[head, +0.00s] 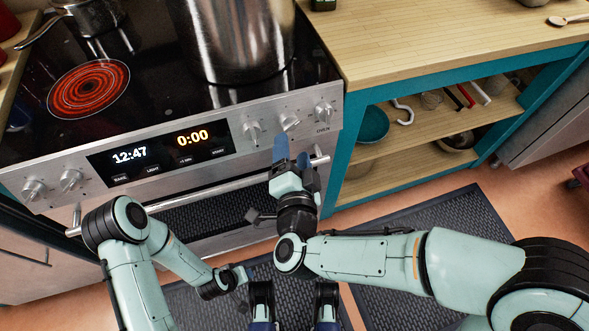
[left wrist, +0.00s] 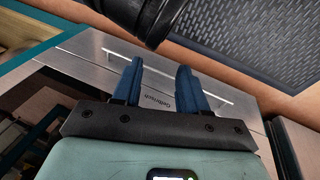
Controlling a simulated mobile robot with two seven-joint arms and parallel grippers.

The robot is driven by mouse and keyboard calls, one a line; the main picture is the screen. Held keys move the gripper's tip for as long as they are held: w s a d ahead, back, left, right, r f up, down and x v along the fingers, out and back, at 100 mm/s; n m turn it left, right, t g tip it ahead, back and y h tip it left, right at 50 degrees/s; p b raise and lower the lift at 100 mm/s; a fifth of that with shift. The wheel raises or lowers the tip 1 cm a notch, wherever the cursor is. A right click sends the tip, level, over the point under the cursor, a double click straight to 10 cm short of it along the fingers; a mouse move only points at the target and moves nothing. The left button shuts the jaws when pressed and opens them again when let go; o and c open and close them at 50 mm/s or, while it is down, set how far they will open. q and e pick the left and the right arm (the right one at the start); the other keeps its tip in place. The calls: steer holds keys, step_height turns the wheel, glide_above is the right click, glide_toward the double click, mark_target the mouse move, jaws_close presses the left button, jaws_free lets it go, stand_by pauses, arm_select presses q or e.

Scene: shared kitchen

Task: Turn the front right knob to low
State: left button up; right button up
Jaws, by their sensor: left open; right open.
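The stove's front panel carries several silver knobs. On its right side are a left knob (head: 252,131), a middle knob (head: 289,121) and a rightmost knob (head: 325,113) above the word OVEN. I cannot read which burner the other two serve. My right gripper (head: 282,150) is open, its blue fingers pointing up just below the middle knob; contact with it is not clear. My left gripper hangs low in front of the stove; in the left wrist view its blue fingers (left wrist: 157,85) are apart with nothing between them.
A large steel pot (head: 238,40) stands on the right of the cooktop. A red glowing burner (head: 88,88) is at the front left, with a saucepan (head: 92,14) behind. An oven handle (head: 235,185) crosses below the panel. A wooden counter (head: 430,45) adjoins right.

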arm_select(q)
steer(key=shift+s+d+r+p, duration=0.35)
steer(key=shift+s+r, duration=0.1)
steer(key=shift+s, duration=0.25)
arm_select(e)
steer(key=s, duration=0.5)
steer(key=shift+s+d+r, duration=0.15)
steer(key=shift+s+r, duration=0.2)
steer(key=shift+r, duration=0.05)
